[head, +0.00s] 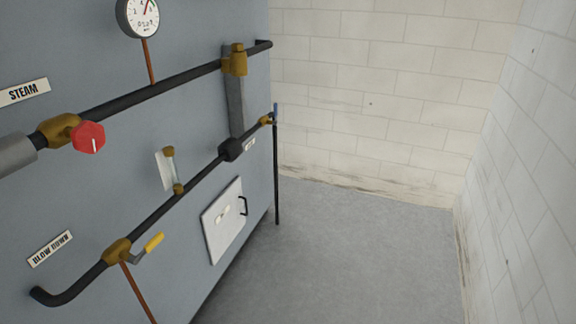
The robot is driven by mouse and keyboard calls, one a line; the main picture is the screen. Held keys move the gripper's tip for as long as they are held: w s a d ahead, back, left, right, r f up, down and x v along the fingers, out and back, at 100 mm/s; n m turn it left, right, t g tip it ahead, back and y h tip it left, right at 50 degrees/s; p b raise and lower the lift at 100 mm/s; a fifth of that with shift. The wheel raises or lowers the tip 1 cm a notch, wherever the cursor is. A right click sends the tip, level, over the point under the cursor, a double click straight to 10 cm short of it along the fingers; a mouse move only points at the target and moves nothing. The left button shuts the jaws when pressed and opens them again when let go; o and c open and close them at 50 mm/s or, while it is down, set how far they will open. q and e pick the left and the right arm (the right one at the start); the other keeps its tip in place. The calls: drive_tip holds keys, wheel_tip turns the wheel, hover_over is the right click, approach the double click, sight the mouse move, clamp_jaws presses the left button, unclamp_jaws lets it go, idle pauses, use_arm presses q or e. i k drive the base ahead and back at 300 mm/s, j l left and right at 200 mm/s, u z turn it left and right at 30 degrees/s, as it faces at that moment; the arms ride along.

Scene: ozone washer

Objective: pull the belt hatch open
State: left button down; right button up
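The belt hatch seems to be the pale square panel (222,222) low on the blue-grey machine wall in the head view. It looks closed, lying flat against the wall. A small dark handle (243,206) is on its right side, and a small light fitting or label, too small to read, is near its middle. Neither of my grippers is in view.
Dark pipes with brass fittings (117,250) run along the machine (100,180). A red knob (89,137), a yellow lever (153,244) and a gauge (138,16) stick out. A dark vertical pipe (277,175) stands beyond the hatch. The grey floor (350,260) is clear up to the block walls.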

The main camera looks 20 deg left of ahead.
sight(222, 221)
drive_tip(key=i+u, duration=0.2)
drive_tip(key=i, duration=0.2)
drive_tip(key=i+l+u, duration=0.2)
drive_tip(key=i, duration=0.2)
drive_tip(key=i+l+u, duration=0.2)
drive_tip(key=i, duration=0.2)
drive_tip(key=i+l+u, duration=0.25)
drive_tip(key=i+u, duration=0.25)
drive_tip(key=i+l+u, duration=0.35)
drive_tip(key=u, duration=0.15)
drive_tip(key=i+l+u, duration=0.25)
drive_tip(key=l+u, duration=0.2)
drive_tip(key=l, duration=0.2)
